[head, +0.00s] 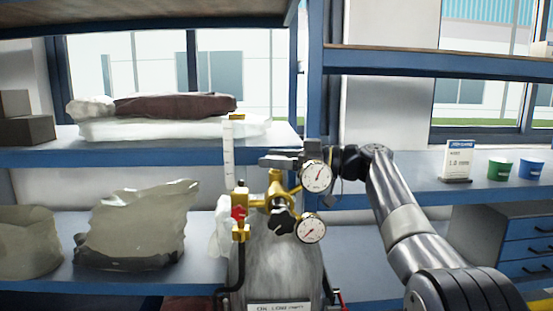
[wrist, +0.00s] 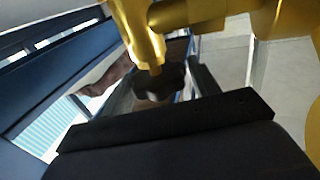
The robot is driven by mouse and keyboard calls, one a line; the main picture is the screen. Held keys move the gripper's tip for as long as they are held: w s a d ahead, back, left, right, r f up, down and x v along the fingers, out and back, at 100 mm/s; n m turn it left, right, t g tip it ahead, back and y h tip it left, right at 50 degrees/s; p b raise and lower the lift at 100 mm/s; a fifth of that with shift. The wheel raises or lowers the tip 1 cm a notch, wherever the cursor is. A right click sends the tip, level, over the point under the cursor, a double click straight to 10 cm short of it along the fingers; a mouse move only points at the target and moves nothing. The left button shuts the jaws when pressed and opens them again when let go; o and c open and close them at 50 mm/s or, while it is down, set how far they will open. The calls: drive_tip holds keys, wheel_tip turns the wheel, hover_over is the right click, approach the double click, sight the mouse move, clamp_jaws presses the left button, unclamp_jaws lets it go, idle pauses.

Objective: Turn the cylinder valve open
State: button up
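The grey gas cylinder (head: 278,262) stands upright in front of the shelving, with a brass valve and regulator (head: 278,200) on top. Two round gauges, an upper one (head: 317,176) and a lower one (head: 311,229), sit at its right. A black knob (head: 283,221) is at the front and a red part (head: 238,212) at the left. My gripper (head: 277,160) is level with the valve top, partly behind the upper gauge. In the wrist view, a black lobed knob (wrist: 158,84) hangs on a brass stem beyond my dark gripper parts. I cannot tell whether the fingers touch the valve.
A clear flow tube (head: 228,150) rises left of the valve. Blue shelves (head: 180,157) hold wrapped bundles (head: 135,225) at left. At right are a sign card (head: 458,161), a green cup (head: 499,169), a blue cup (head: 530,169) and a drawer unit (head: 525,240).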

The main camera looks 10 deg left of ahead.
drive_tip(key=c, duration=0.6)
drive_tip(key=n+g+p, duration=0.1)
drive_tip(key=p, duration=0.1)
drive_tip(key=n+g+p, duration=0.1)
drive_tip(key=g, duration=0.1)
drive_tip(key=shift+w+r+p, duration=0.1)
drive_tip(key=shift+r+p, duration=0.15)
drive_tip(key=shift+p, duration=0.1)
drive_tip(key=shift+f+n+g+h, duration=0.15)
drive_tip(key=shift+n+g+h, duration=0.25)
drive_tip(key=shift+n+g, duration=0.75)
drive_tip(key=shift+g, duration=0.55)
drive_tip(key=o, duration=1)
drive_tip(key=shift+f, duration=0.1)
drive_tip(key=shift+m+t, duration=0.45)
drive_tip(key=shift+t, duration=0.15)
drive_tip(key=shift+t, duration=0.3)
